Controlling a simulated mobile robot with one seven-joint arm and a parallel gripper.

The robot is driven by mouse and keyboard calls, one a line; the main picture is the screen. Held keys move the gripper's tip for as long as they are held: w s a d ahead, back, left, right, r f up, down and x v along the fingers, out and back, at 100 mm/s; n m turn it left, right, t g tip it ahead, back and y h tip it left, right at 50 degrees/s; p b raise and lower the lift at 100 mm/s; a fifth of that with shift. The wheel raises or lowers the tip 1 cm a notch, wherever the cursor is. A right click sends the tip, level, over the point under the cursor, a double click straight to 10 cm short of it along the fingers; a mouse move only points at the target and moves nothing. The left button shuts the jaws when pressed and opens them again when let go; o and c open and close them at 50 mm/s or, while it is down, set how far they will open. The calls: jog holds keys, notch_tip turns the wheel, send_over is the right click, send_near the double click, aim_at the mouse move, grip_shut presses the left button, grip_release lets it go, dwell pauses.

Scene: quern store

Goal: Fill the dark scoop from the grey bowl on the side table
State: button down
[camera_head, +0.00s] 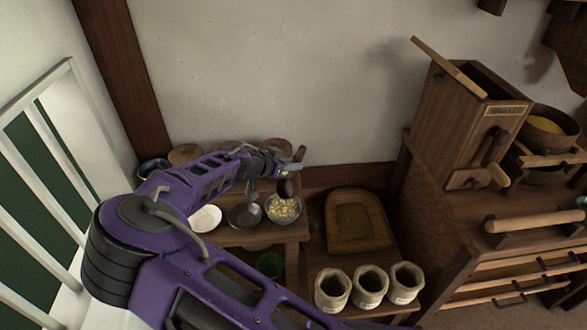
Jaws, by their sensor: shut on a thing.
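My gripper (284,163) is at the end of my purple arm, above the right end of the side table (262,238). It is shut on the dark scoop (286,188), whose brown handle rises at the gripper. The scoop's dark head hangs below the gripper, at the back edge of the grey bowl (284,219) in this view. The bowl holds pale, chunky pieces. I cannot tell whether the scoop touches them or holds any.
A dark bowl (245,216) and a white dish (205,219) stand left of the grey bowl. Round wooden lids (185,153) lie behind my arm. To the right are a wooden tray (358,243), several open sacks (369,288) and a wooden mill box (463,120).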

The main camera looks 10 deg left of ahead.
aim_at(293, 180)
jog(key=shift+s+a+f+t+h+b, duration=0.2)
jog(key=shift+s+t+h+b, duration=0.1)
jog(key=shift+t+b, duration=0.3)
jog(key=shift+w+f+b, duration=0.1)
jog(key=shift+f+b, duration=0.4)
jog(key=shift+f, duration=2.25)
jog(key=shift+s+a, duration=0.6)
jog(key=shift+s, duration=0.35)
jog(key=shift+w+d+f+g+y, duration=0.2)
jog(key=shift+w+d+g+y, duration=0.15)
jog(key=shift+w+g, duration=0.15)
jog(key=shift+w+d+f+g+y, duration=0.25)
jog(key=shift+w+d+g, duration=0.1)
jog(key=shift+g, duration=0.15)
jog(key=shift+w+d+g+y+p, duration=0.3)
jog(key=shift+w+g+p, duration=0.25)
jog(key=shift+p, duration=0.5)
jog(key=w+d+f+g+y, duration=0.2)
jog(key=w+f+g+y, duration=0.15)
jog(key=g, duration=0.35)
notch_tip(293, 180, up, 6)
jog(key=y+p, duration=0.1)
jog(key=p, duration=0.2)
jog(key=shift+s+r, duration=0.15)
jog(key=shift+g, duration=0.25)
